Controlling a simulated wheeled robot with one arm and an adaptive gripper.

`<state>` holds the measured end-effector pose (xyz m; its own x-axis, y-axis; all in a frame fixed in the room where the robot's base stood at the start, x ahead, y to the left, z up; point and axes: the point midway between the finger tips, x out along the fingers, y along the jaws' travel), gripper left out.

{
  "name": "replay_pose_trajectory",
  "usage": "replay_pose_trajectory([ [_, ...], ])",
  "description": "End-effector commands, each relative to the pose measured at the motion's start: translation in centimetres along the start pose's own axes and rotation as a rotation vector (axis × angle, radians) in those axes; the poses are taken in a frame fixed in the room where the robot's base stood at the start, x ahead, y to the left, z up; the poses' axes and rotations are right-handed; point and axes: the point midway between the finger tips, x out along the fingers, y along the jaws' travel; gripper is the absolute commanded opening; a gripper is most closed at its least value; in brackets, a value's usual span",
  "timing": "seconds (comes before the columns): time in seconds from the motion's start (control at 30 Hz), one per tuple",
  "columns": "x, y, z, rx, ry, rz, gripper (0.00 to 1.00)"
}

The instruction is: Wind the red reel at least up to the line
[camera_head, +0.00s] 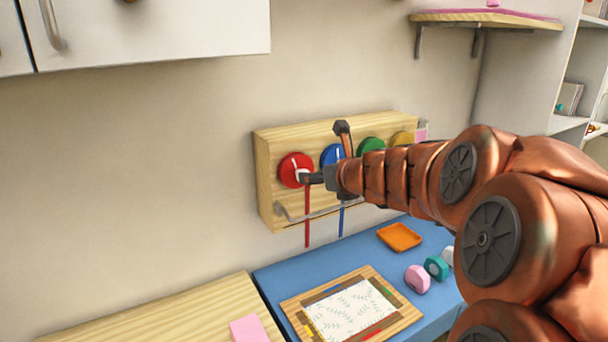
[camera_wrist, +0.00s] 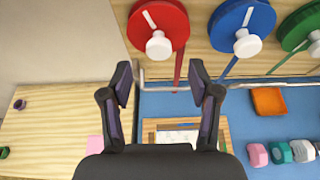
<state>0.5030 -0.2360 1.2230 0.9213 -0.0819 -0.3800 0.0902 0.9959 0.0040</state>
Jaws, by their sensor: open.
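The red reel (camera_head: 292,166) is the leftmost reel on a wooden wall board (camera_head: 262,165). In the wrist view the red reel (camera_wrist: 172,15) shows a short white line on its face and a white knob (camera_wrist: 158,45). A red ribbon (camera_head: 307,220) hangs from the reel past a metal rail (camera_head: 322,213). My gripper (camera_head: 306,178) is close to the knob in the head view. In the wrist view my gripper (camera_wrist: 160,78) is open and empty, its fingertips to either side and lower in the picture than the knob. I cannot tell the exact depth gap.
The blue reel (camera_wrist: 238,18) and green reel (camera_wrist: 295,32) are to the right, with a yellow reel (camera_head: 403,138) beyond. Below are a blue mat (camera_head: 290,268), a framed picture (camera_head: 350,309), an orange tray (camera_head: 400,237) and a pink stamp (camera_head: 418,279). The wall left is clear.

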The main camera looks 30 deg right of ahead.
Motion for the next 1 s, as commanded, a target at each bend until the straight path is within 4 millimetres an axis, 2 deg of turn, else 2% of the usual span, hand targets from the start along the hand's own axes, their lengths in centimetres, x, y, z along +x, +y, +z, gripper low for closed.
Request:
replay_pose_trajectory([
  [0.4, 5.0, 0.2, -0.3, -0.003, 0.005, 0.005, 0.62],
  [0.6, 6.8, 0.2, -0.2, -0.005, 0.003, 0.003, 0.62],
  [1.0, 7.5, 0.1, -0.1, -0.005, 0.002, 0.002, 0.62],
])
